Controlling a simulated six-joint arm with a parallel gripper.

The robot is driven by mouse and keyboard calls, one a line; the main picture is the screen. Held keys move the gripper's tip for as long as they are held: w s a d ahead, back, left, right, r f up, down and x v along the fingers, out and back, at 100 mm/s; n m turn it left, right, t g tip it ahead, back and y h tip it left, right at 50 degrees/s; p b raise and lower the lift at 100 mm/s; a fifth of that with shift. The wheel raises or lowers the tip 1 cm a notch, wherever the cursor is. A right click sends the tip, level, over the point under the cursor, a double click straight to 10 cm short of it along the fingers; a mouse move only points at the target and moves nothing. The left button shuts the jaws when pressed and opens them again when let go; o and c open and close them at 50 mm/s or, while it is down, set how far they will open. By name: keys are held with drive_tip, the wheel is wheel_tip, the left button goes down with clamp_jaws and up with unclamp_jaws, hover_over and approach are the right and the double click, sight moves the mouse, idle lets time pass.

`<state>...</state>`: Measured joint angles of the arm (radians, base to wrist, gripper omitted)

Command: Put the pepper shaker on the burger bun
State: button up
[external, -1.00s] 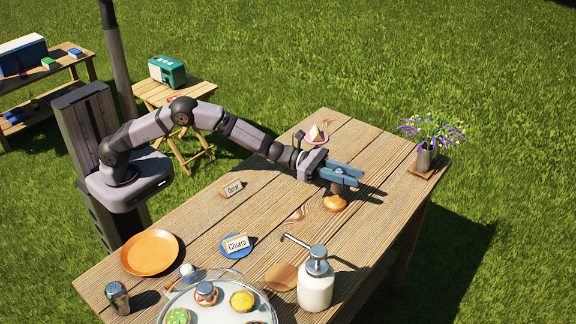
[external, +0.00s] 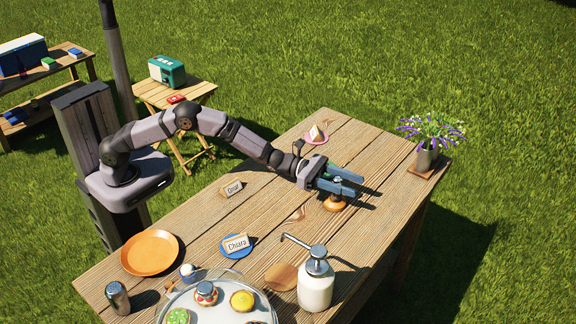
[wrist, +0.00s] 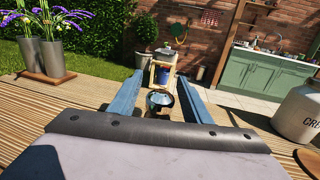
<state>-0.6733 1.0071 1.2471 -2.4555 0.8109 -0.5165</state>
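The burger bun (external: 334,205) is a round golden-brown bun on the wooden table, below my gripper. My gripper (external: 346,181) is low over it, its blue fingers apart, one on each side of a metal-topped shaker. The shaker's top (external: 337,179) shows between the fingers in the external view, above the bun; its body is mostly hidden by the near finger. In the wrist view the shiny shaker top (wrist: 160,101) lies between the fingers with a gap on either side. The contact between shaker and bun is hidden.
A white pump bottle (external: 316,283) and a glass tray (external: 228,299) of pastries stand at the front. Another metal shaker (external: 117,298) stands front left near an orange plate (external: 150,252). A flower vase (external: 427,157) is at the right end.

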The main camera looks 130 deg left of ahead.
drive_tip(key=shift+r, duration=0.15)
drive_tip(key=s+d+b, duration=0.1)
drive_tip(key=s+d, duration=0.1)
drive_tip(key=s, duration=0.9)
drive_tip(key=shift+s+d+b, duration=0.15)
drive_tip(key=shift+s+b, duration=0.15)
drive_tip(key=shift+s, duration=0.1)
